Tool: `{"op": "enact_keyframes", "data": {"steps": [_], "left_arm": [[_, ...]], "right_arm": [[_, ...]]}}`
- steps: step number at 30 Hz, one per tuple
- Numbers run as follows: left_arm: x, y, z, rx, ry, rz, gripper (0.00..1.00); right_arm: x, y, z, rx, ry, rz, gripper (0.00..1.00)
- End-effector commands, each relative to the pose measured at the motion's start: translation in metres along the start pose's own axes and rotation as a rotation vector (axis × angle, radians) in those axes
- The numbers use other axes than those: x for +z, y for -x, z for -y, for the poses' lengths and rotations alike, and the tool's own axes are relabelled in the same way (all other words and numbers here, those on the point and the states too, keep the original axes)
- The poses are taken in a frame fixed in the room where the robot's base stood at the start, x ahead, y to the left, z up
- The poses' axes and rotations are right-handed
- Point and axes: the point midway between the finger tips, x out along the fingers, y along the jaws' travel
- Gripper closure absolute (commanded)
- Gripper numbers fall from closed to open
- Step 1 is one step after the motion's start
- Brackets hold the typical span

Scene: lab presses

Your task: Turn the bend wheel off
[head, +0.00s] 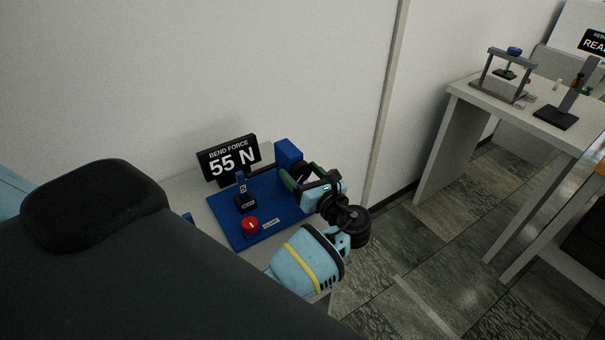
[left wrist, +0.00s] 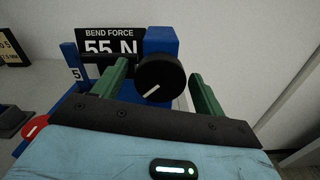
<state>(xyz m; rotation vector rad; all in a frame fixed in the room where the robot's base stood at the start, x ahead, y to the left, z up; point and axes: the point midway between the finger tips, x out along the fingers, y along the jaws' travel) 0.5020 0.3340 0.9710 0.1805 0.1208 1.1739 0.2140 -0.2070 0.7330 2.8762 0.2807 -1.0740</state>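The bend wheel is a round black knob (left wrist: 160,78) with a white pointer line slanting to its lower left. It is on the face of a blue block (head: 288,153) at the back right of the blue base plate (head: 270,205). My left gripper (head: 303,174) is open at the wheel; in the left wrist view its green fingers (left wrist: 158,72) stand on either side of the wheel, with a gap at the right. I cannot tell whether the left finger touches it. In the head view the gripper hides most of the wheel. My right gripper is not in view.
A display (head: 229,159) behind the plate reads "BEND FORCE 55 N". A red knob (head: 250,225) and a small black block (head: 245,202) are on the plate's left part. A wall stands close behind. Another table (head: 464,92) with lab devices is at the right, past open floor.

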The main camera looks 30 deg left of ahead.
Motion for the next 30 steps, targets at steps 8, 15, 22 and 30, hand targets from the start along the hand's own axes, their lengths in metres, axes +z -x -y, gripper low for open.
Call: {"op": "enact_keyframes", "data": {"steps": [8,15,22,30], "left_arm": [[0.0,0.0004,0.0,0.0,0.0,0.0,0.65],[0.0,0.0006,0.0,0.0,0.038,-0.001,0.73],[-0.0001,0.0009,0.0002,0.0,0.235,-0.001,0.73],[0.0,0.0006,0.0002,0.001,0.371,-0.001,0.73]], "right_arm": [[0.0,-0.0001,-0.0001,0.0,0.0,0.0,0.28],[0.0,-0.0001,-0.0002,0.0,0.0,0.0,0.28],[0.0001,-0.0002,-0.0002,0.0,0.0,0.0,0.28],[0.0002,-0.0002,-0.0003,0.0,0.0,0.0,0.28]]}}
